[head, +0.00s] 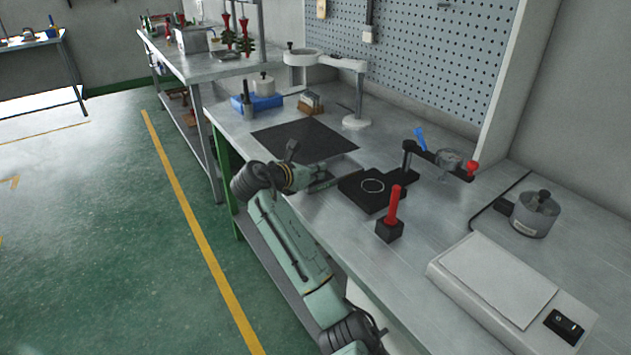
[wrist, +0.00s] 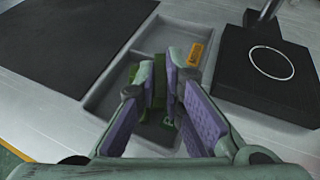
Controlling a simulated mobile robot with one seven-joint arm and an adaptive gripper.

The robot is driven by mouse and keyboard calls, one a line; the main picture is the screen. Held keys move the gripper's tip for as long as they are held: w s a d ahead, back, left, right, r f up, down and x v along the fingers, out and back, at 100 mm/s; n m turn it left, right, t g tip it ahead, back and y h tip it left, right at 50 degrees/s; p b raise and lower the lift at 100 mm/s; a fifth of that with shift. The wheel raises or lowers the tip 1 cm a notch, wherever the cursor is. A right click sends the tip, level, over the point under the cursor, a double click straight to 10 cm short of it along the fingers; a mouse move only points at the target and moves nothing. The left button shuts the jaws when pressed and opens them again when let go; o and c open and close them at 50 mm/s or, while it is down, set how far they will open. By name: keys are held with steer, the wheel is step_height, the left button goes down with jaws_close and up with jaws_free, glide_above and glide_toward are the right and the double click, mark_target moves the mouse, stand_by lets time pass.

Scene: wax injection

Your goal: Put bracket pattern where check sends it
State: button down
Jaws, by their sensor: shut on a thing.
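My gripper (wrist: 165,80) is shut on a green piece (wrist: 159,75), which I take to be the bracket pattern; the purple-padded fingers hide much of it. The gripper holds it over a shallow grey tray (wrist: 112,97) with a divider. In the head view my gripper (head: 328,182) is low over the bench beside the black plate, and the piece cannot be made out. An orange label (wrist: 195,54) lies at the tray's right part. A green patch with a pale mark (wrist: 168,124) shows below the fingers. I cannot tell whether the piece touches the tray.
A black mat (head: 304,139) lies beyond the tray. A black block with a white ring (head: 372,186) is close on the right. A red-handled tool (head: 393,212), a clamp arm (head: 440,160), a grey pot (head: 535,213) and a white flat device (head: 510,285) stand further right.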

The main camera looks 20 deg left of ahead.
steer(key=shift+f, duration=0.1)
steer(key=c, duration=2.2)
jaws_free()
steer(key=shift+f, duration=0.15)
steer(key=shift+o, duration=1)
steer(key=b+v, duration=0.1)
steer(key=v, duration=1.1)
steer(key=shift+r+b, duration=0.25)
steer(key=shift+b, duration=0.1)
